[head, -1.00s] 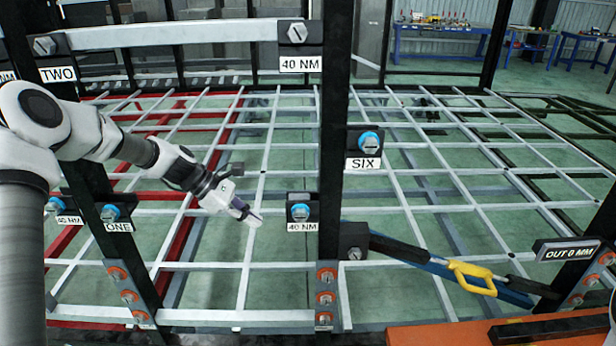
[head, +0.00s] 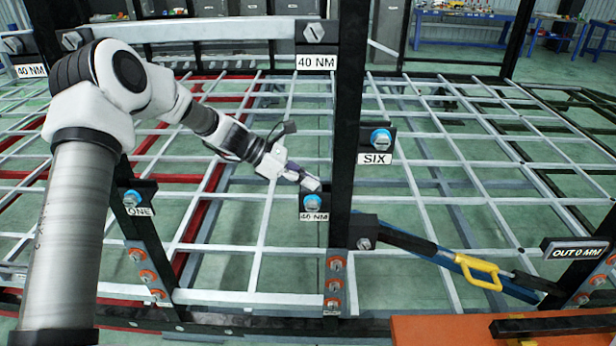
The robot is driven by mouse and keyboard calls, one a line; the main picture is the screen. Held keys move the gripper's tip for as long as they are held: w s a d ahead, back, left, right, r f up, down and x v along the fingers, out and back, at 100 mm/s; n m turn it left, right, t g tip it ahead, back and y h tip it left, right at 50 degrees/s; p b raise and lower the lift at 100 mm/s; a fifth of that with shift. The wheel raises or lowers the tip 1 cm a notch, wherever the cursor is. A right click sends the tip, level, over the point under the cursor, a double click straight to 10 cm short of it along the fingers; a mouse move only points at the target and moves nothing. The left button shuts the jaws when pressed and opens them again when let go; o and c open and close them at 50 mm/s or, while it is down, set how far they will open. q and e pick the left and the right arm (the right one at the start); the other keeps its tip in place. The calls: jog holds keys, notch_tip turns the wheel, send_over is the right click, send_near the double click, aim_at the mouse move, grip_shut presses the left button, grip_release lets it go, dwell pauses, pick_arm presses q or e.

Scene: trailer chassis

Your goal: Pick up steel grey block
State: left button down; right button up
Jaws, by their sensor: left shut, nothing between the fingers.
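I cannot pick out for certain a steel grey block in the head view. My left gripper (head: 312,184) is shut and empty. Its fingertips are just above the dark mount with a blue bolt head (head: 312,202), labelled 40 NM, beside the black central post. I cannot tell whether they touch it. A dark block with a grey bolt (head: 363,232) sits at the post's right side, below and right of the gripper. My right gripper is not in view.
The black central post (head: 346,130) stands right of my left gripper. A SIX mount (head: 377,138) is on its right side. A yellow-handled bar (head: 478,272) slopes down to the right. An orange surface (head: 440,328) with a dark bar (head: 550,325) lies at lower right. A grey lattice spreads behind.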

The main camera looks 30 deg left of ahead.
pick_arm(q)
jog(key=shift+s+f, duration=0.15)
jog(key=shift+f, duration=0.2)
jog(key=shift+s+a+r+p, duration=0.1)
jog(key=shift+s+a+p, duration=0.2)
jog(key=shift+a+p, duration=0.2)
jog(key=shift+s+a, duration=0.2)
jog(key=shift+a, duration=0.05)
